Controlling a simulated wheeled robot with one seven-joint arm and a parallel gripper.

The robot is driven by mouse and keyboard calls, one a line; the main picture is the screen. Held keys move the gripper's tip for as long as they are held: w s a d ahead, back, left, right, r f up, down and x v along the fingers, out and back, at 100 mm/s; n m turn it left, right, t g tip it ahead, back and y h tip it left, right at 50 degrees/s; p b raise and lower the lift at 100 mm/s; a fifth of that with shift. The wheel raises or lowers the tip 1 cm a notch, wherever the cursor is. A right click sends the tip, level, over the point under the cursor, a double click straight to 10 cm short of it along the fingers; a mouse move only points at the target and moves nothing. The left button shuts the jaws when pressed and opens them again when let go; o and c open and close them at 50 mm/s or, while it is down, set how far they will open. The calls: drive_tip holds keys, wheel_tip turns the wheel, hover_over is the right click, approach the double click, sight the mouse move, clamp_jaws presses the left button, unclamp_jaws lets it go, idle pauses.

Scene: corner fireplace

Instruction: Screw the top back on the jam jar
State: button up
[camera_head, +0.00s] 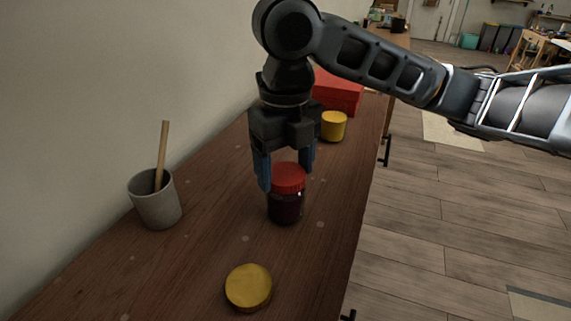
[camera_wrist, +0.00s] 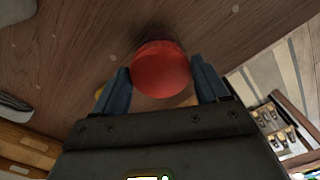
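The jam jar (camera_head: 286,208) stands upright on the wooden table, with dark contents. The round red top (camera_head: 288,176) rests on its mouth and looks about level; I cannot tell whether it is threaded on. The fingers are apart, with a small gap showing at the left of the top in the wrist view. Contact at the right side is unclear.
A yellow round lid (camera_head: 248,287) lies on the table (camera_head: 200,262) in front of the jar. A grey cup (camera_head: 155,205) with a wooden stick stands at left near the wall. A yellow jar (camera_head: 334,126) and red box (camera_head: 338,93) stand behind. The table's right edge is close.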

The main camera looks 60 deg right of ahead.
drive_tip(key=c, duration=0.6)
idle(0.3)
drive_tip(key=shift+f+m+p, duration=0.1)
drive_tip(key=shift+m+p, duration=0.35)
drive_tip(key=shift+m, duration=1.05)
drive_tip(key=shift+m+p, duration=0.45)
drive_tip(key=shift+m, duration=0.45)
drive_tip(key=shift+m+p, duration=0.8)
drive_tip(key=shift+m, duration=1.2)
